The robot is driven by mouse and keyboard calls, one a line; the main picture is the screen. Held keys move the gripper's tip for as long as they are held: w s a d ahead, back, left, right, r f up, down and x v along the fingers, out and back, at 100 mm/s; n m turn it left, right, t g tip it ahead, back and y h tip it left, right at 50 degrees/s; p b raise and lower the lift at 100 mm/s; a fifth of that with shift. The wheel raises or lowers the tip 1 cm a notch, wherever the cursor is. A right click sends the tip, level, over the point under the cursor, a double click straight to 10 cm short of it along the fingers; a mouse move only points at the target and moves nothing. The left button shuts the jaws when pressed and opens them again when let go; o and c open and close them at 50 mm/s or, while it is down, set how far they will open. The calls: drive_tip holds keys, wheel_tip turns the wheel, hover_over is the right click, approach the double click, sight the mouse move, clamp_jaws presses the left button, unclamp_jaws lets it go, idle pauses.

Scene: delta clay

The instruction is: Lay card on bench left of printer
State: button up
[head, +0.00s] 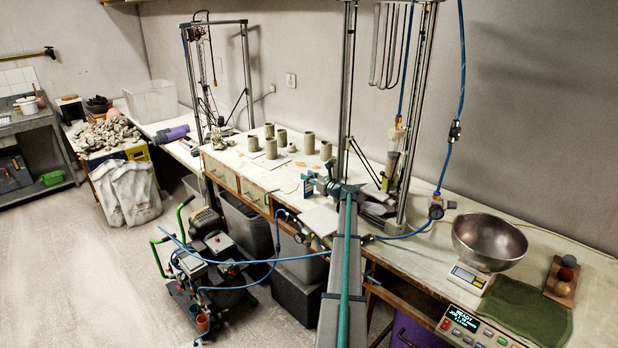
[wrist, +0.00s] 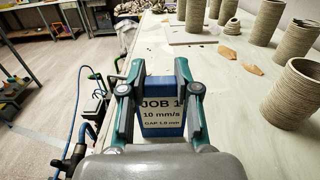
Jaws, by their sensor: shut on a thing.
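My gripper (wrist: 160,68) is shut on a blue card (wrist: 161,124), which stands upright between the two fingers. Its pale label reads JOB 1, 10 mm/s and a gap value. In the head view my gripper (head: 311,182) reaches over the bench (head: 235,160), and a small blue part of the card (head: 308,190) shows by the fingers. Whether the card's lower edge touches the bench is hidden. The tall-framed printer (head: 421,110) stands on the bench, right of the gripper and card.
Several ribbed clay cylinders (head: 326,151) stand on the bench beyond the gripper, with orange shards (wrist: 228,54) near them. A pale flat board (head: 317,220) lies at the near edge. A blue hose (head: 265,259) hangs before the bench.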

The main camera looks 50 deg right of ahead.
drive_tip(key=o, duration=0.8)
drive_tip(key=shift+o, duration=0.2)
drive_tip(key=shift+r, duration=0.2)
drive_tip(key=shift+s+a+f, duration=0.1)
drive_tip(key=shift+s+f, duration=0.05)
drive_tip(key=shift+s, duration=0.15)
drive_tip(key=s+b, duration=0.2)
drive_tip(key=s, duration=0.4)
drive_tip(key=shift+s+a, duration=0.4)
drive_tip(key=shift+w, duration=0.1)
